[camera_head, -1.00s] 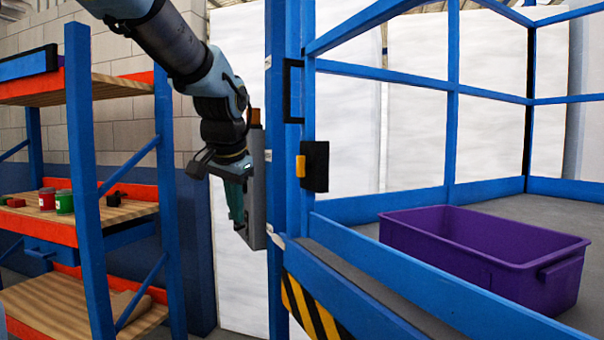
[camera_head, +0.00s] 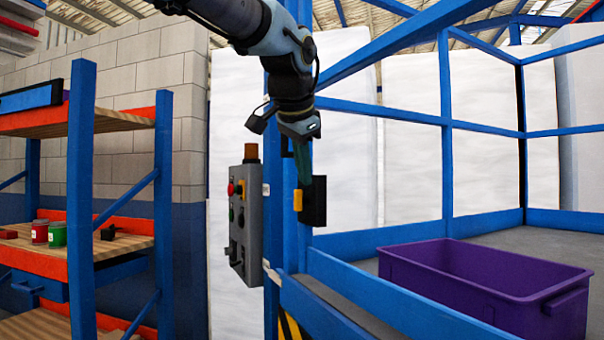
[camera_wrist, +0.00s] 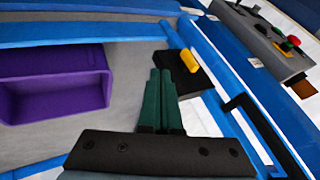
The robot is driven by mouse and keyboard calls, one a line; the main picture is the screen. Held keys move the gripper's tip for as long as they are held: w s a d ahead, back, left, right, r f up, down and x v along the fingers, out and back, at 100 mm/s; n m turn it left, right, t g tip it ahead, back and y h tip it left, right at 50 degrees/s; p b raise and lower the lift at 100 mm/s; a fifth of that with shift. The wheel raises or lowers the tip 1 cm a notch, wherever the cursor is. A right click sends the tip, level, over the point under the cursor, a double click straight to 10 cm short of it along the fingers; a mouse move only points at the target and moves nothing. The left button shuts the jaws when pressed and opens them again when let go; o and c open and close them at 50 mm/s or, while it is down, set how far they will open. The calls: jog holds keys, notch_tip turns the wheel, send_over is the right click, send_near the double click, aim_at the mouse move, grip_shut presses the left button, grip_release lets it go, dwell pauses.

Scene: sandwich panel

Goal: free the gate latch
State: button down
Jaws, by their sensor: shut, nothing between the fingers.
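The gate latch is a black box (camera_head: 318,203) with a yellow tab (camera_head: 298,201) on the blue post of the cage. The wrist view also shows the black box (camera_wrist: 184,72) and the yellow tab (camera_wrist: 189,60). My gripper (camera_head: 305,182) points down, with its green fingers at the top of the latch and overlapping part of it in the head view. In the wrist view the fingers (camera_wrist: 159,74) are together and empty, just left of the black box. I cannot tell whether they touch it.
A grey control panel (camera_head: 241,225) with buttons hangs left of the post. A black handle (camera_wrist: 245,110) is on the frame in the wrist view. A purple bin (camera_head: 500,295) stands inside the cage. A shelf rack (camera_head: 82,190) with small jars stands at left.

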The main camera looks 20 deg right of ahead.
aim_at(299, 199)
jog(key=x, duration=0.3)
jog(key=w+p+x, duration=0.1)
jog(key=x, duration=0.1)
jog(key=r+x, duration=0.1)
jog(key=x, duration=0.2)
jog(key=shift+w+a+f+p, duration=0.15)
jog(key=shift+w+f+p, duration=0.1)
jog(key=shift+w+p, duration=0.25)
jog(key=shift+w+f, duration=0.1)
jog(key=shift+w, duration=0.8)
jog(key=shift+w+f, duration=0.1)
